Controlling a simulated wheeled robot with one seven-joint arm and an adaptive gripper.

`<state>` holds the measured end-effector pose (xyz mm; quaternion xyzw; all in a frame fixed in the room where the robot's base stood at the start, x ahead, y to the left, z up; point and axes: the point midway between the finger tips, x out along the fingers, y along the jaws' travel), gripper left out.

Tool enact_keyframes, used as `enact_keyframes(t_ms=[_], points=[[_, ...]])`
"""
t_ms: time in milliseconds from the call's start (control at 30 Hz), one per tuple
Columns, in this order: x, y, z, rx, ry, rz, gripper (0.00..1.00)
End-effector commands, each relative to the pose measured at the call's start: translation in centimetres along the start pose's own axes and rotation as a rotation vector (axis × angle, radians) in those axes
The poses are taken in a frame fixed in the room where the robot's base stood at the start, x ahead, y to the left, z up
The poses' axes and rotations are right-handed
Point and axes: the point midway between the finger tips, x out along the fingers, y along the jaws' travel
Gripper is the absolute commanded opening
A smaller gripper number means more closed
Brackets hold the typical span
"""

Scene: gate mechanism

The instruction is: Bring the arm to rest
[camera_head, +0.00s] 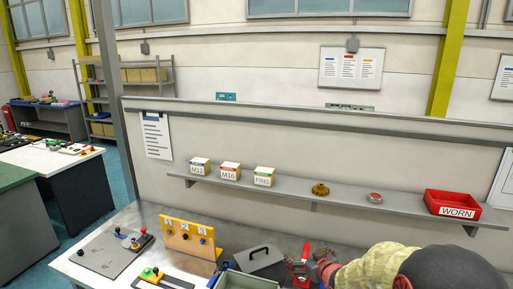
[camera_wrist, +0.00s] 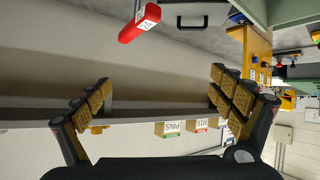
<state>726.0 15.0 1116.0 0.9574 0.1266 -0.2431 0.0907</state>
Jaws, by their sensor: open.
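My gripper (camera_wrist: 160,82) shows in the wrist view with its two padded fingers spread wide and nothing between them. That view is upside down, with the wall shelf beyond the fingers. In the head view my arm, in a cream cover with a dark joint, reaches in at the lower right over the workbench (camera_head: 130,218). The gripper's fingers cannot be made out there. A red-handled thing (camera_head: 300,268) stands on the bench just left of the arm; a red labelled part (camera_wrist: 138,24) shows at the top of the wrist view, apart from the fingers.
The wall shelf (camera_head: 325,194) carries boxes marked M12, M16 and PINS (camera_head: 264,176), a brass part (camera_head: 320,189) and a red WORN bin (camera_head: 453,206). On the bench are a yellow numbered stand (camera_head: 190,237), a grey lidded plate (camera_head: 260,257) and a green-grey tray (camera_head: 247,280).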

Motion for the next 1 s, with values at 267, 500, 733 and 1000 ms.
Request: enact_keyframes(t_ms=[267, 500, 733, 1000], points=[[-10.5, 2.4, -2.1, 0.041, -0.143, 0.172, 0.94], [-23.2, 0.4, 1.0, 0.14, -0.314, 0.245, 0.94], [-34.1, -5.1, 7.2, 0.239, -0.469, 0.206, 0.94], [-40.2, -9.7, 12.0, 0.288, -0.568, 0.133, 0.94]])
